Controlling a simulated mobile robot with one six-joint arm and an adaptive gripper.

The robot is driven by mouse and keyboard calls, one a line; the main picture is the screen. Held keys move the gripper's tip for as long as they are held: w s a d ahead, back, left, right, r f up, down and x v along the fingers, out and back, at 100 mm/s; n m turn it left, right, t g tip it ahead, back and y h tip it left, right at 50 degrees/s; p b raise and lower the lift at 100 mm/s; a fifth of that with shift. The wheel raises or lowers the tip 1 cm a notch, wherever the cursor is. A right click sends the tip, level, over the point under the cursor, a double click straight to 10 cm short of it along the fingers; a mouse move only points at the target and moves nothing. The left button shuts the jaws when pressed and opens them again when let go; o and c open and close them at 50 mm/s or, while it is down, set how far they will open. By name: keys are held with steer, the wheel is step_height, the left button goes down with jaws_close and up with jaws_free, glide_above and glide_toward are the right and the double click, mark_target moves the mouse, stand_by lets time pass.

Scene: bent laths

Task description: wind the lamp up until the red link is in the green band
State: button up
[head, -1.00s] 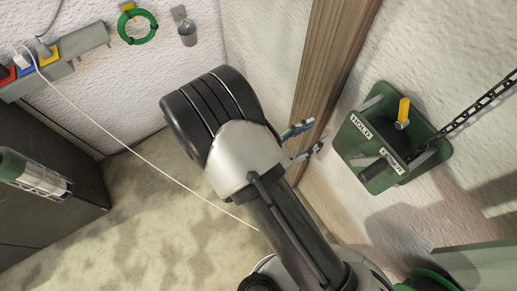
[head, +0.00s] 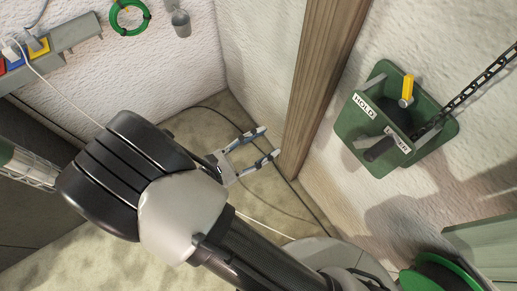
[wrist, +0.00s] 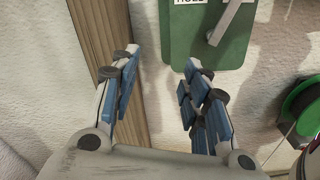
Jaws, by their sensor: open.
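The green winch box (head: 358,128) is fixed to the white wall at the right in the head view. It has a yellow lever (head: 407,91), a "HOLD" label (head: 365,106) and a second label I cannot read fully. A dark crank grip (head: 380,149) sticks out at its lower edge. A dark chain (head: 482,82) runs from it up to the right. My gripper (head: 268,145) is open and empty, left of the box and apart from it. In the wrist view the box (wrist: 190,45) shows beyond my open fingers (wrist: 160,78). The lamp, red link and green band are not seen.
A wooden post (head: 322,85) stands between my gripper and the box. A green reel (head: 440,273) is at the lower right. A grey rail with coloured plugs (head: 40,46), a green hose ring (head: 128,16) and a dark cabinet (head: 30,205) are at the left.

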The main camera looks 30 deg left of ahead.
steer(key=shift+w+a+f+m+b, duration=0.1)
steer(key=shift+w+a+m+b, duration=0.15)
steer(key=shift+m, duration=0.2)
steer(key=shift+w+m+b, duration=0.15)
steer(key=shift+m+b, duration=0.15)
steer(key=shift+m, duration=0.15)
